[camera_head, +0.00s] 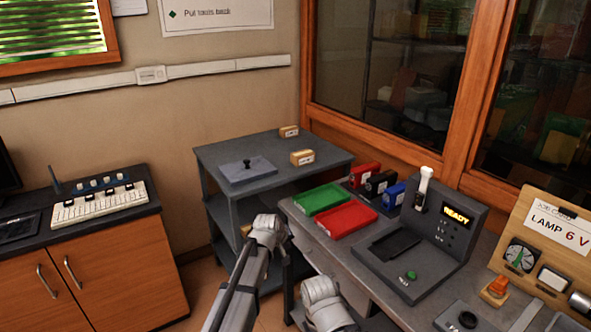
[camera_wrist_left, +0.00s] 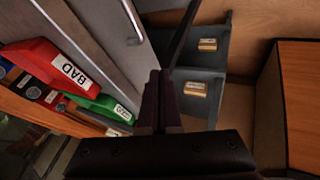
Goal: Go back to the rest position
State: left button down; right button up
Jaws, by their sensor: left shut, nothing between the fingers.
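My left arm comes in from the bottom of the head view, and its wrist end with the left gripper (camera_head: 267,228) is beside the front left corner of the grey workbench. The fingertips are hard to make out there. In the left wrist view the two dark fingers of the left gripper (camera_wrist_left: 160,75) are together, with nothing between them. Another pale arm part of mine shows at the bottom middle of the head view. My right gripper is not seen in either view.
The workbench (camera_head: 297,212) holds a green tray (camera_head: 321,198), a red tray (camera_head: 346,219) and a tester reading READY (camera_head: 456,216). A grey shelf cart (camera_head: 225,160) stands behind. A wooden cabinet (camera_head: 100,270) is at left. Floor shows between cabinet and cart.

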pick_arm(q)
jog(key=s+r+m+g+y+p, duration=0.1)
jog(key=s+r+m+g+p, duration=0.2)
jog(key=s, duration=1.3)
jog(key=s+a+r+m+g+y+p, duration=0.1)
jog(key=s+r+m+g+p, duration=0.3)
jog(key=s, duration=1.3)
jog(key=m+y+p, duration=0.1)
jog(key=m+p, duration=0.1)
jog(key=p, duration=0.1)
jog(key=shift+r+y+p, duration=0.3)
jog(key=shift+p, duration=0.1)
